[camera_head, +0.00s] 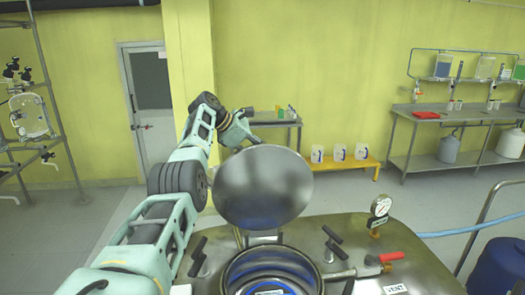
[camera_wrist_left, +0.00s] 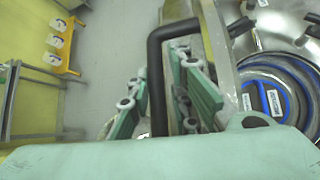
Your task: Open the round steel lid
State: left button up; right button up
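The round steel lid (camera_head: 263,187) stands raised and tilted up behind the round opening (camera_head: 270,272) of the vessel, its inner face toward the head camera. In the left wrist view the lid shows nearly edge-on (camera_wrist_left: 218,48), with a black bar handle (camera_wrist_left: 157,85) on its outer side. My left gripper (camera_wrist_left: 157,105) has its green fingers close on both sides of this handle and looks shut on it. In the head view my left gripper (camera_head: 238,130) is at the lid's upper left, partly behind it. My right gripper is not in view.
A pressure gauge (camera_head: 380,207), a red-handled valve (camera_head: 390,257) and black clamp knobs (camera_head: 334,235) stand on the vessel top. A yellow bench (camera_head: 345,164) with white jugs and a steel table (camera_head: 460,118) are farther back. The floor behind the vessel is clear.

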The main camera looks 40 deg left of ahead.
pick_arm(q)
jog(key=shift+s+f, duration=0.15)
jog(key=shift+f, duration=0.15)
jog(key=shift+a+r, duration=0.1)
jog(key=shift+r, duration=0.05)
jog(key=v, duration=1.2)
jog(key=shift+r, duration=0.15)
